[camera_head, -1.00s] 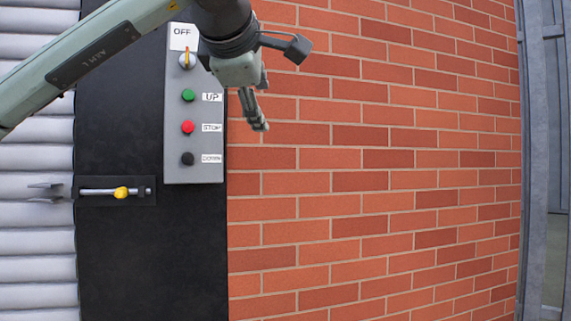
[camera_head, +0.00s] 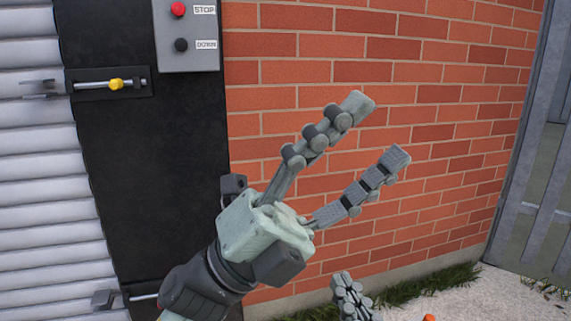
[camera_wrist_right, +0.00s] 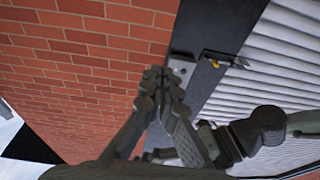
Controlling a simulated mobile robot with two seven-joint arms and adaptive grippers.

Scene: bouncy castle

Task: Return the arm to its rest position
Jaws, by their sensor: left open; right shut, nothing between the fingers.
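My left gripper (camera_head: 377,130) comes up from the lower left of the head view, fingers spread wide and empty, in front of the brick wall. My right gripper (camera_head: 343,284) shows only in part at the bottom edge of the head view. In the right wrist view, my right gripper (camera_wrist_right: 162,76) is shut with its fingertips together and nothing between them. My left arm shows at the lower right of that view. Most of my right arm is hidden below the head view.
A grey control box (camera_head: 188,50) and a bolt with a yellow knob (camera_head: 116,84) sit on a black panel (camera_head: 130,160) beside a white roller shutter (camera_head: 35,180). A brick wall (camera_head: 440,110) stands behind. Grey metal posts (camera_head: 530,150) stand at right, over pale ground (camera_head: 500,300).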

